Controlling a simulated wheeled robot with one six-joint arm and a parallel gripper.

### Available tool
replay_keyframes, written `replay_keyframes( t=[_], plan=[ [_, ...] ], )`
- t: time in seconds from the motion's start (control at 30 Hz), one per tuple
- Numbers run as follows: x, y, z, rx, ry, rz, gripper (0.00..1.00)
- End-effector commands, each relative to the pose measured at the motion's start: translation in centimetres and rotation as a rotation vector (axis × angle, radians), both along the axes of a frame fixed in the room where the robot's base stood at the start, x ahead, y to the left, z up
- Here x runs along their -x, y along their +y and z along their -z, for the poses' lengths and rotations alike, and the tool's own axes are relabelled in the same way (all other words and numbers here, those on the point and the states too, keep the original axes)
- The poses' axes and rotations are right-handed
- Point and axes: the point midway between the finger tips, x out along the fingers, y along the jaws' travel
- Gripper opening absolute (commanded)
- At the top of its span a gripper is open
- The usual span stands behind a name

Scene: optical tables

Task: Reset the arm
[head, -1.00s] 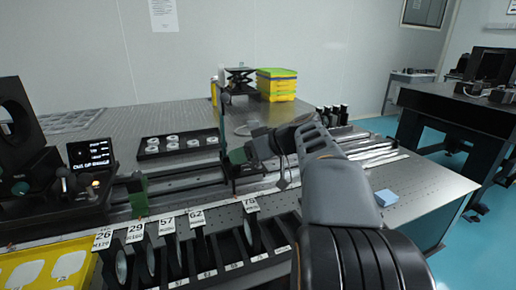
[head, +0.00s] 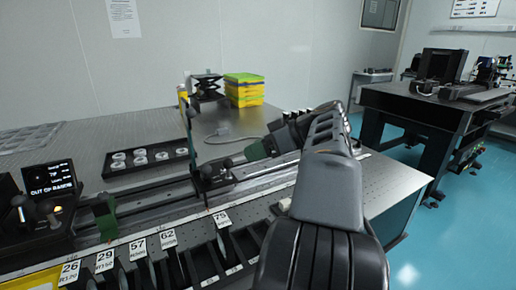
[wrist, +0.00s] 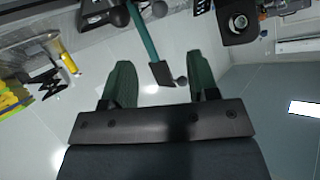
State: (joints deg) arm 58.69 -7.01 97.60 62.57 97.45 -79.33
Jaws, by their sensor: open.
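My gripper (head: 255,152) hangs over the rail on the near optical table (head: 62,140), to the right of an upright post (head: 190,135) on a black rail carrier. In the wrist view my gripper (wrist: 160,62) has two green fingers spread wide, with nothing held between them. A slim teal bar with a dark end (wrist: 147,42) shows in the gap between the fingers, apart from both. My arm bends up and to the left from the lower right in the head view.
A black tray of white discs (head: 148,158) lies left of the post. Yellow and green boxes (head: 244,90) and a black lab jack (head: 207,86) stand behind. Numbered slots (head: 168,240) line the front edge. A second table (head: 425,105) stands right, with clear floor between.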

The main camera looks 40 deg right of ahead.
Motion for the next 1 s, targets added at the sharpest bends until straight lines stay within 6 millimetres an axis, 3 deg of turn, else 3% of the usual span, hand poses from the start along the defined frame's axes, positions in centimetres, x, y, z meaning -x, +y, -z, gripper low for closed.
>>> replay_keyframes(
  t=[0.6,0.77,1.0],
  plan=[
    [-0.2,0.5,-0.3,-0.005,0.028,0.003,0.54],
    [-1.0,3.7,-1.0,-0.022,0.188,0.027,0.54],
    [-0.5,10.7,-1.0,0.046,0.551,0.143,0.54]
  ],
)
